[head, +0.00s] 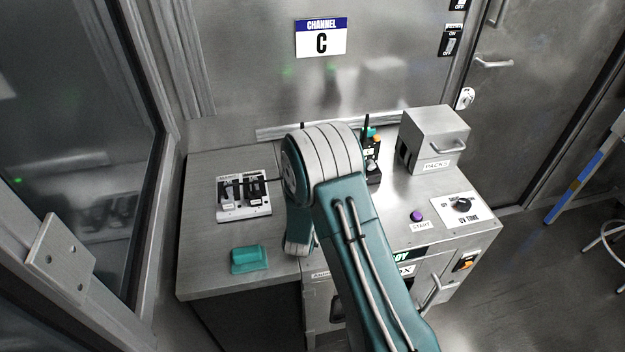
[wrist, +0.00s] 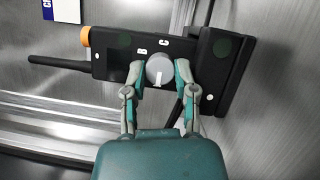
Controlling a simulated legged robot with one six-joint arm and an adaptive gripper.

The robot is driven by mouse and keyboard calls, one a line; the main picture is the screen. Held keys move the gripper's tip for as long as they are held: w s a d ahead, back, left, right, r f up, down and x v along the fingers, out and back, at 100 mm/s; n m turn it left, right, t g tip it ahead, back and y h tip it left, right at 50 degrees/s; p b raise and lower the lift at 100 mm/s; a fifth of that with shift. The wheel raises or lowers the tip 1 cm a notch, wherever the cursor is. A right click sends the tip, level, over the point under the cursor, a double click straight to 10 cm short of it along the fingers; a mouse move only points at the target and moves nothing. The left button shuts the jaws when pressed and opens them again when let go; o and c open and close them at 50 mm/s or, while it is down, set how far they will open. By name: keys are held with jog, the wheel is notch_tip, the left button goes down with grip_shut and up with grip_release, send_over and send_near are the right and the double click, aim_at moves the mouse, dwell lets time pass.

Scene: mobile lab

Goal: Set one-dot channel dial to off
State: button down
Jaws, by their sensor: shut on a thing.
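A black handset-like unit (wrist: 115,55) with a stub antenna (wrist: 58,63) and an orange knob (wrist: 86,36) fills the middle of the wrist view. On its face is a round grey dial (wrist: 159,66) with a white pointer line towards the bottom of the picture. In the head view, the unit (head: 373,170) stands on the counter, partly behind my arm, which hides the dial and my fingers.
The metal counter (head: 215,275) holds a switch panel (head: 243,211), a teal block (head: 249,260), a PACKS box (head: 436,127), a purple START button (head: 417,215) and a UV TIME dial (head: 463,205). A steel wall with a CHANNEL C sign (head: 321,25) stands close behind.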

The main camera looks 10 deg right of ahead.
jog(key=shift+a+f, duration=0.15)
jog(key=shift+f, duration=0.1)
dwell(0.3)
jog(key=shift+c, duration=2)
grip_release()
jog(key=shift+r, duration=0.1)
jog(key=shift+s, duration=0.1)
jog(key=v, duration=0.7)
jog(key=shift+s+a, duration=0.2)
jog(key=shift+s, duration=0.1)
